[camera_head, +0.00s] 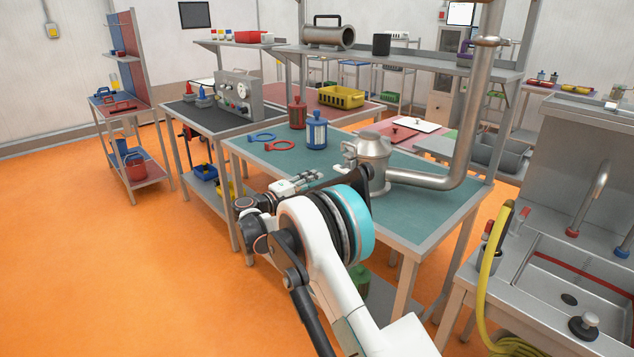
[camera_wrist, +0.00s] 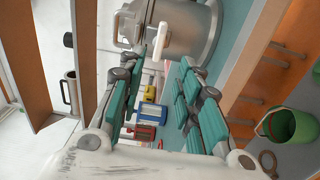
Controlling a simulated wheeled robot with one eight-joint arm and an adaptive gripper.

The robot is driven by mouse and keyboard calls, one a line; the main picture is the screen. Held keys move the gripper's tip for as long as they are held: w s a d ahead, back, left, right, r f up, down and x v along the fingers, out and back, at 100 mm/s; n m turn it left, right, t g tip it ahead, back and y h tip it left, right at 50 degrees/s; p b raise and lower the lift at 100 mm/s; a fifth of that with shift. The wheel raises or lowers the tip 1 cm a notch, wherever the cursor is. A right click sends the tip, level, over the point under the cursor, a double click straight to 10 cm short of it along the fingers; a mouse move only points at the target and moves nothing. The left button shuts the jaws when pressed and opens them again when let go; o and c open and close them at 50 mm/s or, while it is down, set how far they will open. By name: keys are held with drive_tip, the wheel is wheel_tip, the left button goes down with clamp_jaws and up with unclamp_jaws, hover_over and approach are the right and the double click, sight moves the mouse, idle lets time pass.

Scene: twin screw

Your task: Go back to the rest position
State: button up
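My gripper (camera_wrist: 172,64) shows in the wrist view with its two teal-padded fingers apart and nothing held between them. Beyond the fingers are a blue-and-white canister (camera_head: 317,132) and a red canister (camera_head: 297,113), upright on the table.
A blue ring wrench (camera_head: 262,137) and a red one (camera_head: 280,146) lie on the table. A green bucket (camera_wrist: 290,125) is below it. A sink (camera_head: 580,275) with a yellow hose (camera_head: 487,270) stands at right. Orange floor (camera_head: 110,260) is open at left.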

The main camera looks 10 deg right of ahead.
drive_tip(key=s+d+r+m+g+y, duration=0.1)
drive_tip(key=s+d+r+y, duration=0.1)
drive_tip(key=s+d+r, duration=0.4)
drive_tip(key=s+d+r+m+g+y, duration=0.1)
drive_tip(key=s+d+r+y, duration=0.2)
drive_tip(key=s, duration=0.5)
drive_tip(key=s+d+r+m+g+y, duration=0.1)
drive_tip(key=s+d+r+g+y, duration=0.1)
drive_tip(key=s+d+r, duration=0.45)
drive_tip(key=s+a+f+m+y, duration=0.1)
drive_tip(key=s+f+y, duration=0.1)
drive_tip(key=s, duration=0.9)
drive_tip(key=s+a+f+m+y, duration=0.1)
drive_tip(key=s+a+f+y, duration=0.1)
drive_tip(key=s, duration=0.9)
drive_tip(key=s+a+f+m+y, duration=0.2)
drive_tip(key=s+f, duration=0.4)
drive_tip(key=s, duration=0.4)
drive_tip(key=shift+s+t+y, duration=0.3)
drive_tip(key=shift+s+y, duration=0.1)
drive_tip(key=shift+y, duration=0.4)
